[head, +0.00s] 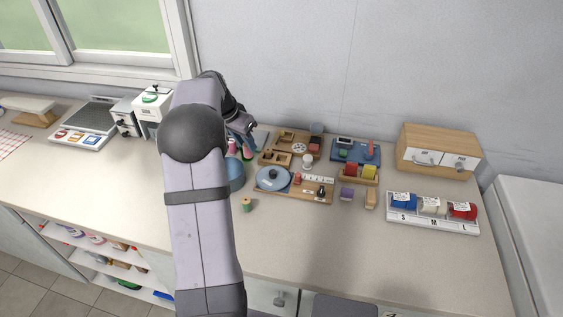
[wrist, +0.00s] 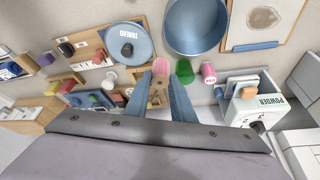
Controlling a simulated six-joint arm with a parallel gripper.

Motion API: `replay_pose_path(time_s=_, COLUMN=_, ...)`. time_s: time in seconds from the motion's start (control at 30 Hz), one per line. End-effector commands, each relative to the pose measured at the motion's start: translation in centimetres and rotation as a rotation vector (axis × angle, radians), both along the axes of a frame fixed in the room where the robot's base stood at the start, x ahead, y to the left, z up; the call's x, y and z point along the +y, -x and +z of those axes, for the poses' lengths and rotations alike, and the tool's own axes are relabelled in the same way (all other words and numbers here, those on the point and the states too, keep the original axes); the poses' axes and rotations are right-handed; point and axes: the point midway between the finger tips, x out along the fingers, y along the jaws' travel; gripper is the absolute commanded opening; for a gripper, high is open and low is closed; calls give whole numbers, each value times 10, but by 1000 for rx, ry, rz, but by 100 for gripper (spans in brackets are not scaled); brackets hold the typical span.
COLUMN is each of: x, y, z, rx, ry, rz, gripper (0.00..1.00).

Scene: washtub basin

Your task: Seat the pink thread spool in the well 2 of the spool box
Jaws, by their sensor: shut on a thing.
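My gripper (wrist: 167,84) is shut on a spool with pink thread (wrist: 160,66) and a tan wooden end, in the wrist view. The blue fingers stand on either side of it. In the head view my arm hides most of the gripper (head: 243,124), and I cannot make out the held spool there. A light wooden block with square wells (head: 275,157) lies right of and nearer than the gripper; it may be the spool box, but I cannot read well numbers.
A blue bowl (head: 236,176) and a board with a blue lid (head: 272,180) stand nearby. Green (wrist: 184,72) and pink (wrist: 208,72) pieces sit beside the gripper. A red-and-yellow block box (head: 358,173) is farther right.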

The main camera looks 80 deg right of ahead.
Motion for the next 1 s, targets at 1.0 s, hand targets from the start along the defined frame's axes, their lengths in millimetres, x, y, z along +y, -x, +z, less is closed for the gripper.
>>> replay_pose_path(time_s=1.0, x=-87, y=88, z=-2, rx=2, ry=-7, rz=406, gripper=1)
